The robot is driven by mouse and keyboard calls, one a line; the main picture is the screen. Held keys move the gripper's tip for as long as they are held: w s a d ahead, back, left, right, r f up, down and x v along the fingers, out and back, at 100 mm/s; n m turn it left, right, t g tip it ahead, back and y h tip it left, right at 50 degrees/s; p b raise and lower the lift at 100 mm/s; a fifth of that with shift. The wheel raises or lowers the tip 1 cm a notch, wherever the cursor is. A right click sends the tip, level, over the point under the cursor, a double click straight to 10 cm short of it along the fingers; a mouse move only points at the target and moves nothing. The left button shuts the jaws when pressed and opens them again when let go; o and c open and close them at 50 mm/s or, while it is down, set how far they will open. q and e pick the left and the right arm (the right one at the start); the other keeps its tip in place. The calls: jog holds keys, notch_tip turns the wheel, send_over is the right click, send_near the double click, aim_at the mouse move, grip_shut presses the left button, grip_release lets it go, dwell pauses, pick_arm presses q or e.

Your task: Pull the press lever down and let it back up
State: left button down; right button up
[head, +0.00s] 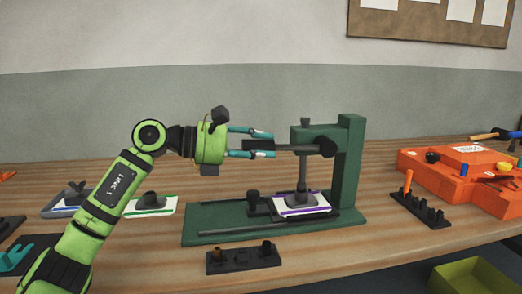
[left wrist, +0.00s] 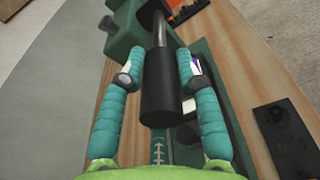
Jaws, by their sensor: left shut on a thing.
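The green press (head: 350,165) stands on the bench in the head view. Its press lever (head: 298,148) sticks out to the left, about level, with a black grip at its end. My left gripper (head: 270,143) has one finger above and one below this grip, shut on it. In the left wrist view the black grip of the lever (left wrist: 160,95) lies between the two teal fingers. The ram (head: 302,175) is low, over a white plate with a purple edge (head: 318,205) on the press base (head: 225,238). My right gripper is not in view.
A black block with two pegs (head: 243,258) lies in front of the press. A white plate with a green edge (head: 163,209) lies to the left. An orange case (head: 465,185) and a black rack (head: 425,213) stand to the right. A green bin (head: 475,276) is below the bench edge.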

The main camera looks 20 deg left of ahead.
pick_arm(q)
jog(key=shift+d+f+g, duration=0.2)
jog(key=shift+f+g, duration=0.1)
jog(key=shift+f, duration=0.6)
jog(key=c, duration=1)
grip_release()
jog(key=shift+c, duration=0.2)
jog(key=shift+o, duration=0.5)
jog(key=shift+s, duration=0.15)
jog(key=shift+a, duration=0.1)
jog(key=shift+a+r, duration=0.1)
jog(key=shift+a, duration=0.2)
jog(key=v, duration=1.1)
jog(key=shift+s+r, duration=0.35)
jog(key=shift+r, duration=0.05)
